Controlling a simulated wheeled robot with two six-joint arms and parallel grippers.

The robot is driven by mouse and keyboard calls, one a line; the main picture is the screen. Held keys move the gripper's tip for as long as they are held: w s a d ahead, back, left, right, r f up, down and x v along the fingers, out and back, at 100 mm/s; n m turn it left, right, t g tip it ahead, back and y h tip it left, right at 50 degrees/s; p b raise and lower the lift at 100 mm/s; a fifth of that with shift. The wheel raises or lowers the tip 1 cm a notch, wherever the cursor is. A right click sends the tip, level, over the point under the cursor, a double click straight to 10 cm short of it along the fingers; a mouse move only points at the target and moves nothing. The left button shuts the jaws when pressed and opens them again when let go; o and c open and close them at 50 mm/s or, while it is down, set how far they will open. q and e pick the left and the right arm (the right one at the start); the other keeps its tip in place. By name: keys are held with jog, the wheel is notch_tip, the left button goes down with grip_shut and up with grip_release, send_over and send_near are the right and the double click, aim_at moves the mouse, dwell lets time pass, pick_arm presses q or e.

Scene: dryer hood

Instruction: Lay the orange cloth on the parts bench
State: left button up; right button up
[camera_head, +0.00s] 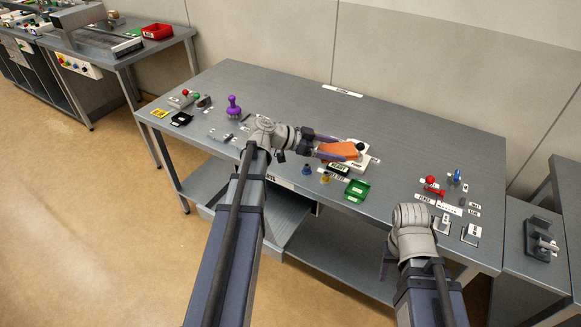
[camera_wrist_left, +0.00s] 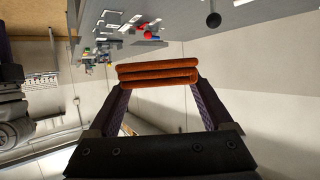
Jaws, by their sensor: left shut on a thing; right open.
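The orange cloth (camera_head: 338,151), folded into a thick pad, is between the fingers of my left gripper (camera_head: 328,150). The wrist view shows its stacked folds (camera_wrist_left: 158,73) across the fingertips (camera_wrist_left: 158,85). In the head view it appears over the middle of the grey parts bench (camera_head: 285,100), in front of a white block (camera_head: 361,152); the gap beneath is hard to judge. My right gripper (camera_head: 386,266) is low at the bench's front edge, mostly hidden by its own wrist, with no held thing visible.
A green tray (camera_head: 357,190) and blue and yellow small parts lie just in front of the cloth. A purple knobbed piece (camera_head: 233,108) stands to the left. Red and blue parts (camera_head: 432,182) sit at the right. The bench's back strip is largely clear.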

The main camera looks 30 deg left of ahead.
pick_arm(q)
jog(key=w+a+f+n+t+y+b, duration=0.3)
jog(key=a+f+n+t+y+b, duration=0.15)
jog(key=a, duration=0.65)
jog(key=n+t+y+b, duration=0.2)
jog(key=n+y, duration=0.4)
send_over(275, 165)
notch_tip(275, 165, down, 2)
jog(key=shift+g, duration=0.25)
notch_tip(275, 165, down, 10)
jog(key=b, duration=1)
jog(key=shift+f, duration=0.15)
jog(key=shift+f, duration=0.15)
jog(key=o, duration=1.1)
jog(key=shift+c, duration=0.2)
jog(key=shift+o, duration=0.2)
